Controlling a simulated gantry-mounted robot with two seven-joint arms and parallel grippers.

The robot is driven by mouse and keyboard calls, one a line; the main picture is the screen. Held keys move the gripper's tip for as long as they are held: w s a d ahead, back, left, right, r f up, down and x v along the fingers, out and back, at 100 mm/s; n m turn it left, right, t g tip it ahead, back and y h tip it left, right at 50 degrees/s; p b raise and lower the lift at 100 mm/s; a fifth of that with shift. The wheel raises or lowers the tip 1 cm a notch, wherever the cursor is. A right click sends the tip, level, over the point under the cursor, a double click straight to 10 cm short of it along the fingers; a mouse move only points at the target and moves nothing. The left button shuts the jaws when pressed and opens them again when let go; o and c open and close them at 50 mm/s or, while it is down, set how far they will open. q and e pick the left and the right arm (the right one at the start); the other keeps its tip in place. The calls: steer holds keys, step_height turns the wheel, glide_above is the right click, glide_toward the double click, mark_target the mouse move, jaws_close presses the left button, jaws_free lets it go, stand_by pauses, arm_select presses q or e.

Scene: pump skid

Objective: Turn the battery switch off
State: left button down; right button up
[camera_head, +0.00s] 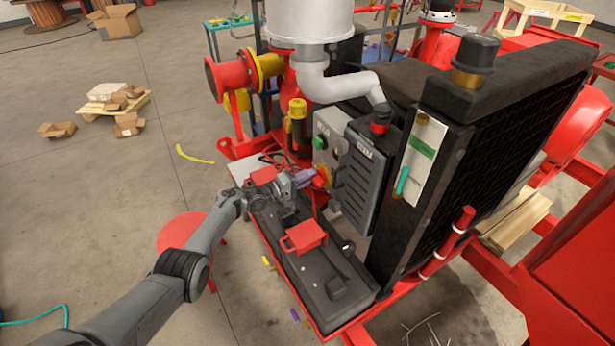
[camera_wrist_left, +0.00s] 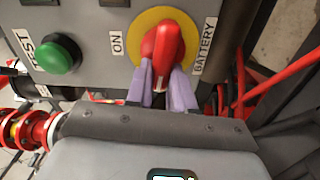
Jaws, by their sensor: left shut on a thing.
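The battery switch is a red knob (camera_wrist_left: 163,50) on a yellow round plate (camera_wrist_left: 189,38), on the face of a grey control box (camera_head: 328,136). In the left wrist view an "ON" label sits left of it and a "BATTERY" label right of it. The knob's handle points down toward my gripper. My left gripper (camera_wrist_left: 168,88) is shut on the handle, one purple finger on each side. In the head view my left gripper (camera_head: 308,178) reaches the switch at the box's lower part. My right gripper is not in view.
A green TEST button (camera_wrist_left: 61,54) sits left of the switch. A dark panel (camera_head: 362,180) and the radiator (camera_head: 480,150) stand to the right. Open floor (camera_head: 120,210) lies to the left.

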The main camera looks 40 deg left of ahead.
arm_select(q)
steer(key=shift+f+n, duration=0.2)
steer(key=shift+n, duration=0.4)
steer(key=c, duration=1)
jaws_free()
steer(key=shift+w, duration=0.1)
steer(key=shift+r, duration=0.1)
steer(key=p+v, duration=0.4)
steer(key=v, duration=0.5)
steer(key=shift+s+a+p, duration=0.1)
steer(key=shift+s+p, duration=0.1)
steer(key=shift+p, duration=0.2)
steer(key=shift+s+a, duration=0.2)
steer(key=shift+s, duration=0.45)
